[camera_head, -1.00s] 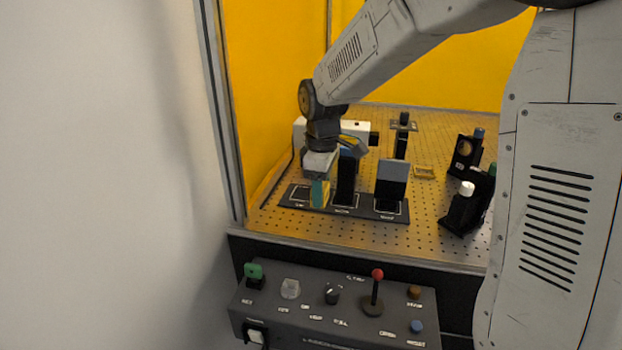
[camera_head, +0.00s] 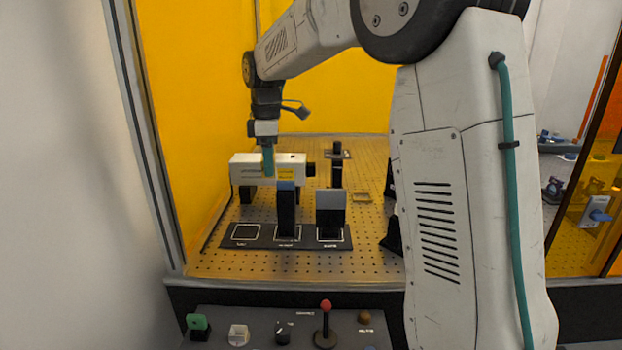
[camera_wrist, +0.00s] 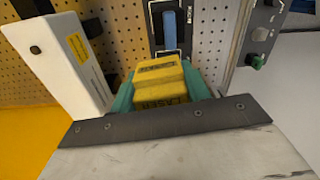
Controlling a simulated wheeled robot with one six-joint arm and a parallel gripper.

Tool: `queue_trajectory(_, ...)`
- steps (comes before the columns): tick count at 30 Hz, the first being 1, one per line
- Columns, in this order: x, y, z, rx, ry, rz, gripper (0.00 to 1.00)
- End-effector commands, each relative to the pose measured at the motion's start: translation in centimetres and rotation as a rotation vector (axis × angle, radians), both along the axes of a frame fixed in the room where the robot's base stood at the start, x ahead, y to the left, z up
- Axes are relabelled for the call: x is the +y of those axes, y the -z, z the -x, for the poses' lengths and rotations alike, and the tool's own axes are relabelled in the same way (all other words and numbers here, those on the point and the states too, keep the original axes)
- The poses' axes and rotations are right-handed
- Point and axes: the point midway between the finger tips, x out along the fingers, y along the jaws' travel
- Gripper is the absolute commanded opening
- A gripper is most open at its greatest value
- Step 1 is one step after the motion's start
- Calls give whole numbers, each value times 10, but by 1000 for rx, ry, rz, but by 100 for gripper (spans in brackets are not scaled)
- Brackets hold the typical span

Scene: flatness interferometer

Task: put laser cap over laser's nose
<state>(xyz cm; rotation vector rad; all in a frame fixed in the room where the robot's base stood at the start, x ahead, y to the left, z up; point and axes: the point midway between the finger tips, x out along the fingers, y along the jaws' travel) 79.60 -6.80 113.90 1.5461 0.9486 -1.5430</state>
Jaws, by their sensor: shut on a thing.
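My gripper (camera_head: 268,172) has teal fingers, points down and is raised near the left part of the laser in the head view. In the wrist view, it is shut on the yellow laser cap (camera_wrist: 160,82), which has dark lettering. The cap cannot be made out in the head view. The laser (camera_head: 240,168) is a white box with a yellow label, and its black nose (camera_head: 311,170) points right. The white laser body also shows at the left of the wrist view (camera_wrist: 62,65). The nose is bare and apart from my gripper.
A black holder strip (camera_head: 262,240) lies in front of the laser. Its left spot is empty; a blue-topped black post (camera_head: 286,212) and a grey-faced block (camera_head: 330,210) stand on the others. A post mount (camera_head: 337,170) stands right of the nose. A control panel (camera_head: 260,325) is in front.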

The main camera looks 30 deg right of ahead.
Motion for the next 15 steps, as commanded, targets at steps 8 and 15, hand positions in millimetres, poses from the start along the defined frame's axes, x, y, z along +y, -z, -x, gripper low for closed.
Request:
queue_trajectory(8,-96,-11,-64,2,70,0,22)
queue_trajectory(15,-164,-14,-91,2,109,0,22)
